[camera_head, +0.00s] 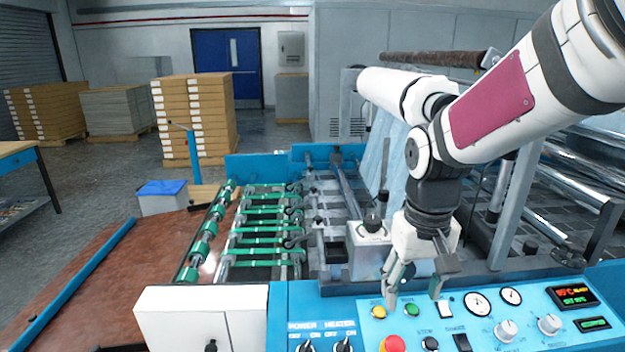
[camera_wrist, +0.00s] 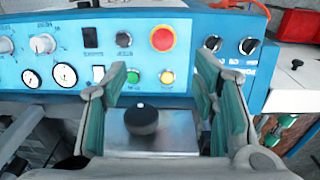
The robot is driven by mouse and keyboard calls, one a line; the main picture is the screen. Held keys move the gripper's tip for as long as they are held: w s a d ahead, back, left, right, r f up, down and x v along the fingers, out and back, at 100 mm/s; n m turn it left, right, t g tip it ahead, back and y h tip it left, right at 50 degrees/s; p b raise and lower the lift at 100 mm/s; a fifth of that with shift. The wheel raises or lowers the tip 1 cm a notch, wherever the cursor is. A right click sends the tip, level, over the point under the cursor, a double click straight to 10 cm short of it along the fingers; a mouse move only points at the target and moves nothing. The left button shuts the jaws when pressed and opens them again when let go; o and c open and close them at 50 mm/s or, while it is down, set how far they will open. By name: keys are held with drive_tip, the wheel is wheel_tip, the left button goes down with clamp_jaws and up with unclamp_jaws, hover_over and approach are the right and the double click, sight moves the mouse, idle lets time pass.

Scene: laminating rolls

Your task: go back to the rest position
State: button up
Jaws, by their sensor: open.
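In the wrist view my gripper (camera_wrist: 165,95) shows two green-padded fingers apart. Below and between them is a dark round knob (camera_wrist: 141,119) on a metal plate. The panel in the wrist view (camera_wrist: 205,30) carries a red button (camera_wrist: 162,38), a green button (camera_wrist: 134,76) and a yellow button (camera_wrist: 167,77). I cannot tell whether a fingertip touches the panel.
Green-ringed rollers (camera_head: 265,235) lie left of my gripper. A white box (camera_head: 200,315) stands at the panel's left end. Metal rolls (camera_head: 560,195) are on the right, behind my arm. Stacked cartons (camera_head: 195,115) and a blue door (camera_head: 227,62) are at the back.

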drive_tip(key=s+r+t, duration=0.2)
drive_tip(key=s+r, duration=0.2)
drive_tip(key=s, duration=0.3)
drive_tip(key=s+r+t, duration=0.2)
drive_tip(key=s+r, duration=0.2)
drive_tip(key=s, duration=0.3)
drive_tip(key=shift+s+r+t, duration=0.3)
drive_tip(key=shift+r, duration=0.05)
drive_tip(key=shift+d, duration=0.1)
